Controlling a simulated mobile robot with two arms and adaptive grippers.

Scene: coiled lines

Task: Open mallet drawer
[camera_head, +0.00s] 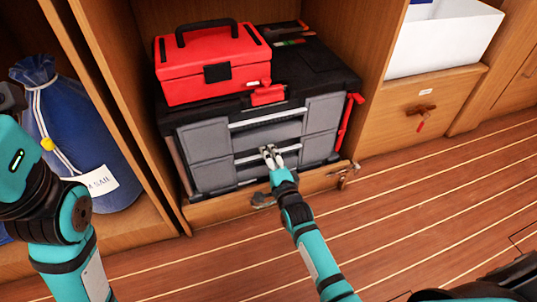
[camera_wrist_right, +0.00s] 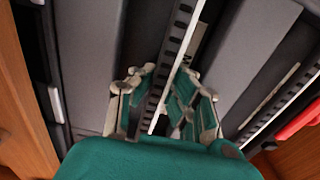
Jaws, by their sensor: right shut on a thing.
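A grey and black tool chest (camera_head: 212,176) stands in the wooden locker, with an upper drawer (camera_head: 321,115) and a lower drawer (camera_head: 213,177) in its front. The lower drawer has a long pale-edged handle (camera_head: 245,160), also seen in the right wrist view (camera_wrist_right: 181,45). My right gripper (camera_head: 271,152) is shut on this handle near its middle; its fingers (camera_wrist_right: 166,85) straddle the bar in the wrist view. A label beside the bar is partly hidden, so I cannot read which drawer holds the mallet. The lower drawer looks about flush. My left gripper's fingers are not visible.
A red toolbox (camera_head: 212,75) sits on the chest. A low wooden sill (camera_head: 225,208) with metal latches (camera_head: 347,170) runs before it. A blue bag (camera_head: 85,135) is at left, a white bin (camera_head: 440,40) at right. The plank floor in front is mostly clear.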

